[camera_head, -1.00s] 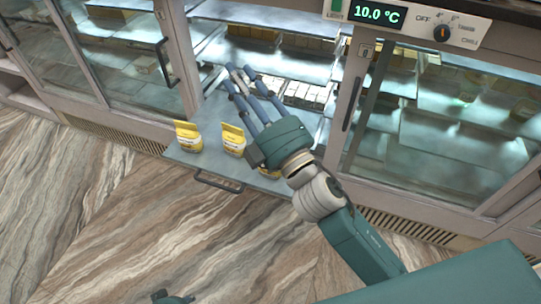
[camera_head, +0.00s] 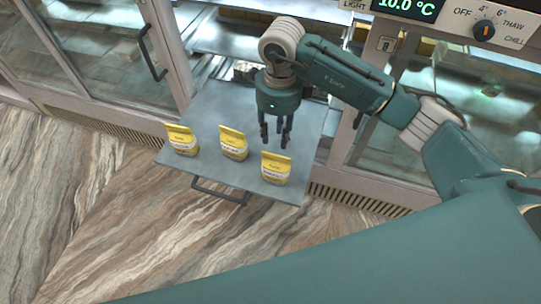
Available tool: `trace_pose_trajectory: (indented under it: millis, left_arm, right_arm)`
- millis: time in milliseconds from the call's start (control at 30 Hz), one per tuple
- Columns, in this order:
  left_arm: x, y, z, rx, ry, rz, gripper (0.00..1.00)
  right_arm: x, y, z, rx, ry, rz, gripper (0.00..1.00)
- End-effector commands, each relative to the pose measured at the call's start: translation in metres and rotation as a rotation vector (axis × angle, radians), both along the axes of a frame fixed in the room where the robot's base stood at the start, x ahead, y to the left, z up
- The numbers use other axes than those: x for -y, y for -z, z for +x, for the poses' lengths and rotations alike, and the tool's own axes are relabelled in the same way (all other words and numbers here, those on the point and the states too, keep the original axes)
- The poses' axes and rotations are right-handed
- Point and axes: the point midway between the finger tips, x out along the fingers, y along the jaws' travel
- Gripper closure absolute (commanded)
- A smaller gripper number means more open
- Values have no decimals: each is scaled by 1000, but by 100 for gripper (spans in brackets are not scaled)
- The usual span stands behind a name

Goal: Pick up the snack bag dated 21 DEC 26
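Three yellow and white snack bags stand on a grey pulled-out shelf (camera_head: 215,170): a left bag (camera_head: 182,141), a middle bag (camera_head: 233,144) and a right bag (camera_head: 276,168). Their printed dates are too small to read, so I cannot tell which is dated 21 DEC 26. My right gripper (camera_head: 277,143) points down just behind and above the right bag, with its fingers apart and nothing seen between them. In this view I cannot tell its exact height or whether it touches that bag. My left gripper is not in view.
The shelf has a dark front handle (camera_head: 220,192) and comes out of a glass-fronted cabinet. Closed glass doors (camera_head: 95,45) stand to the left. A control panel with a dial (camera_head: 484,30) is at the upper right. The marbled floor (camera_head: 150,230) in front is clear.

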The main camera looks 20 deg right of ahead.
Motion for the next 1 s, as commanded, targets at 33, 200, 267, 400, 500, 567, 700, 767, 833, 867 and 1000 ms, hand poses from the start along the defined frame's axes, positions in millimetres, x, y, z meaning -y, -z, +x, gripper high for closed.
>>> trace_pose_trajectory:
  millis: [33,200,267,400,500,567,700,767,833,867,1000]
  left_arm:
    - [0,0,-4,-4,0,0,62]
    - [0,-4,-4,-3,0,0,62]
    - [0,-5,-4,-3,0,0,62]
    - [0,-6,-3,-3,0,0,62]
    - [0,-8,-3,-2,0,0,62]
    - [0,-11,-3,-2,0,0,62]
    - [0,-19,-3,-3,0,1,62]
    - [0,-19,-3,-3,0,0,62]
    - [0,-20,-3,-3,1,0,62]
    - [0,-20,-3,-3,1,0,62]
    - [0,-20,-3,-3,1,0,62]
  right_arm:
    - [5,2,0,-3,3,-19,68]
    - [7,28,-2,-8,4,-27,68]
    - [6,37,-1,-7,5,-25,68]
    - [6,51,-1,-4,4,-24,68]
    - [5,58,-1,-4,4,-24,68]
    - [4,63,-1,-7,4,-23,68]
    - [-1,85,-1,-8,4,-22,68]
    - [0,94,-1,-7,5,-22,68]
    - [-1,101,0,-4,4,-22,68]
    - [-1,103,0,-4,3,-22,68]
    - [0,107,0,-2,3,-21,68]
